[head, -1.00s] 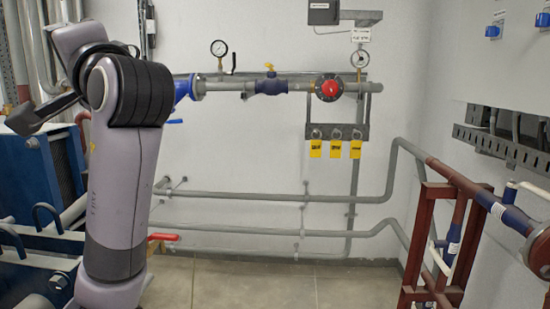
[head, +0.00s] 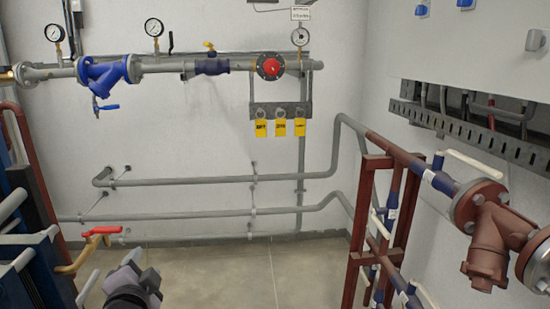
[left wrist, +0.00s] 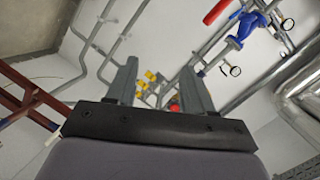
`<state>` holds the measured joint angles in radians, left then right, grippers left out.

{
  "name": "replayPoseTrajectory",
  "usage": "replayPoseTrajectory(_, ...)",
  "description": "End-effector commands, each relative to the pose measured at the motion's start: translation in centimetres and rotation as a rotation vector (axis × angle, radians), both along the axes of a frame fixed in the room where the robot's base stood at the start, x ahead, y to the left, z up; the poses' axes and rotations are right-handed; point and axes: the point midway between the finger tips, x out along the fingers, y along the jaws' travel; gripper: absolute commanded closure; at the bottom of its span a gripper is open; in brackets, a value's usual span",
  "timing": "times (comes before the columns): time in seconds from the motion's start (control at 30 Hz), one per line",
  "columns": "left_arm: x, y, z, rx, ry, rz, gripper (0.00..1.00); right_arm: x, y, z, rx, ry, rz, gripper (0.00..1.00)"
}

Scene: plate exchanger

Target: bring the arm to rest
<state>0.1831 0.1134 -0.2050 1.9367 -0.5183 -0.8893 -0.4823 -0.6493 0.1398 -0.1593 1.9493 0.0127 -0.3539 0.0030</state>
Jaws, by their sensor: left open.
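My left gripper (head: 141,268) shows low in the head view, left of the middle, above the floor. Only its end and the dark part behind it are in the picture. In the left wrist view the two grey fingers of the left gripper (left wrist: 158,75) stand apart with nothing held between them. Beyond them are the wall pipes and yellow tags, well away from the fingers. My right gripper is in neither view.
A red-handled valve (head: 102,232) is close to the gripper's left, beside blue equipment (head: 40,270). A brown pipe frame (head: 362,215) stands to the right. Wall pipes (head: 210,180) run behind. The floor (head: 230,275) between is clear.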

Motion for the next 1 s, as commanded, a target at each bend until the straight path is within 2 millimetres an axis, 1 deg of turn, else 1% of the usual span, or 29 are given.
replayPoseTrajectory(0.03, -1.1, -0.5, -2.6, -0.048, 0.032, -0.022, 0.48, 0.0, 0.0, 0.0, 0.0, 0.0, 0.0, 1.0)
replayPoseTrajectory(0.1, -2.5, -1.2, -5.6, -0.123, 0.065, -0.049, 0.48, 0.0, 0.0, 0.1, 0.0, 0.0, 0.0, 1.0)
replayPoseTrajectory(0.17, -3.8, -1.8, -8.0, -0.19, 0.092, -0.068, 0.48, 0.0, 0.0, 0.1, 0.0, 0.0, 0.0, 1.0)
replayPoseTrajectory(0.2, -4.8, -2.1, -9.5, -0.236, 0.11, -0.077, 0.48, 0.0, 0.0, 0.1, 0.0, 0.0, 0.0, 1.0)
replayPoseTrajectory(0.27, -6.4, -2.7, -11.7, -0.306, 0.138, -0.089, 0.48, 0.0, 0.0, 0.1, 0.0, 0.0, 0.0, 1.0)
replayPoseTrajectory(0.3, -7.5, -3.0, -13.1, -0.353, 0.156, -0.094, 0.48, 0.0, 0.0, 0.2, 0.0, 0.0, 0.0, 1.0)
replayPoseTrajectory(0.37, -9.3, -3.5, -15.1, -0.425, 0.183, -0.098, 0.48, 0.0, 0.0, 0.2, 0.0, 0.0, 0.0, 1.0)
replayPoseTrajectory(0.4, -10.6, -3.9, -16.4, -0.474, 0.202, -0.098, 0.48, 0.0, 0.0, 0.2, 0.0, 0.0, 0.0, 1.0)
replayPoseTrajectory(0.47, -12.6, -4.3, -18.1, -0.549, 0.228, -0.094, 0.48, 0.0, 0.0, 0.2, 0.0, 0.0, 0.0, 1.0)
replayPoseTrajectory(0.5, -14.0, -4.6, -19.3, -0.598, 0.245, -0.089, 0.48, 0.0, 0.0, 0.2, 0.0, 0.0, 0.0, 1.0)
replayPoseTrajectory(0.57, -16.1, -5.0, -20.8, -0.672, 0.27, -0.076, 0.48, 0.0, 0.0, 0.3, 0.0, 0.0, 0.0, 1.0)
replayPoseTrajectory(0.6, -17.4, -5.2, -21.7, -0.721, 0.286, -0.066, 0.48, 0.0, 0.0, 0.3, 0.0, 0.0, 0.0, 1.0)
replayPoseTrajectory(0.7, -20.6, -5.6, -23.4, -0.83, 0.316, -0.036, 0.48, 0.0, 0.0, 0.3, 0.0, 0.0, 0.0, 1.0)
replayPoseTrajectory(0.8, -23.0, -5.8, -24.6, -0.913, 0.337, -0.006, 0.48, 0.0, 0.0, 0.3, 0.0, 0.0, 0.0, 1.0)
replayPoseTrajectory(0.9, -24.5, -6.0, -25.2, -0.967, 0.347, 0.015, 0.48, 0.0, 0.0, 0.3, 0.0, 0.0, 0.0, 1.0)
replayPoseTrajectory(1.0, -25.2, -6.0, -25.4, -0.992, 0.352, 0.025, 0.48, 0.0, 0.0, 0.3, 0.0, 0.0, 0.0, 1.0)
